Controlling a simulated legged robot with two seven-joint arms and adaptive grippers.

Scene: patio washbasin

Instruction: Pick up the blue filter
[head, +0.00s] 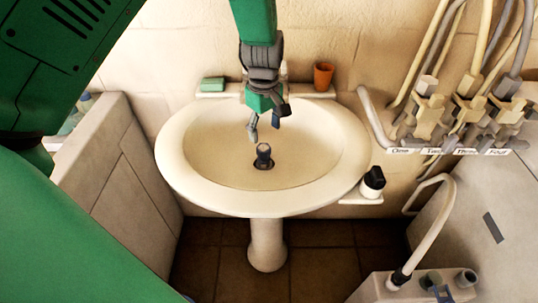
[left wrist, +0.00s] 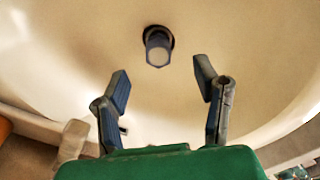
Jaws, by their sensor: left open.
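The blue filter (head: 264,152) stands upright in the dark drain hole near the middle of the white washbasin (head: 175,160). My left gripper (head: 265,131) is open and empty, above and just behind the filter in the head view. In the left wrist view its two fingers (left wrist: 162,88) are spread apart, and the filter lies beyond their tips, roughly centred between them. My right gripper is not in view.
A green soap bar (head: 212,84) and a terracotta cup (head: 323,76) sit on the back ledge. A black-and-white container (head: 373,182) stands at the basin's right. Labelled valves with hoses (head: 465,110) are on the right wall. The bowl around the filter is clear.

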